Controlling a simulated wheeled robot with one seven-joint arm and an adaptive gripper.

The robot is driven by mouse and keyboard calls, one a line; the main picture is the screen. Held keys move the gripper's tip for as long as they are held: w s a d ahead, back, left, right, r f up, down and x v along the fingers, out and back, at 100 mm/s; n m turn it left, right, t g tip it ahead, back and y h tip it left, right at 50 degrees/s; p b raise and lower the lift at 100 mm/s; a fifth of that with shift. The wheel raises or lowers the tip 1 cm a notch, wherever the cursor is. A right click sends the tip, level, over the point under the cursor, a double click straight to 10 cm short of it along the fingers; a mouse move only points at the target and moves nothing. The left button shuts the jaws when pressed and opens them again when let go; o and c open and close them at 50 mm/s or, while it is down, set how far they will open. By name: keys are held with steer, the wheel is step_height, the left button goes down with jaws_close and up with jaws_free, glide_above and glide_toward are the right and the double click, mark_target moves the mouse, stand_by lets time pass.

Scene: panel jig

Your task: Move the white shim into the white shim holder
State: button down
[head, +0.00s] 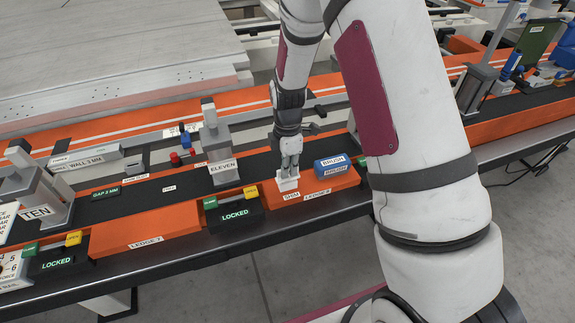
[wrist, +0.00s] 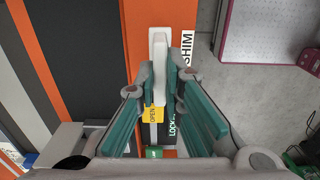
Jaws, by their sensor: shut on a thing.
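My gripper (head: 289,171) points down over the orange ledge at the SHIM label, with its fingers closed on the white shim (wrist: 158,70). In the wrist view the shim is a narrow pale strip between the fingertips of my gripper (wrist: 160,84). In the head view a small white block (head: 287,184) stands directly under the fingertips, beside the SHIM label. I cannot clearly separate shim from white shim holder there, nor tell how deep the shim sits. The fingers hide part of it.
A blue block (head: 331,164) lies to the right on the same ledge. A black LOCKED box (head: 234,216) with a yellow OPEN tab is close on the left. The grey ELEVEN clamp (head: 219,150) stands behind it. The ledge's front edge is near.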

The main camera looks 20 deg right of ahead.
steer(key=shift+f, duration=0.35)
steer(key=c, duration=1.6)
jaws_free()
steer(key=shift+c, duration=0.2)
step_height(320, 180, up, 12)
steer(key=s+r+m+t, duration=0.4)
steer(key=s+r+m, duration=0.8)
steer(key=s+r, duration=0.6)
steer(key=s+r+m+t, duration=0.1)
steer(key=s+m, duration=0.5)
steer(key=s, duration=0.2)
steer(key=shift+d+r, duration=0.15)
steer(key=shift+r, duration=0.2)
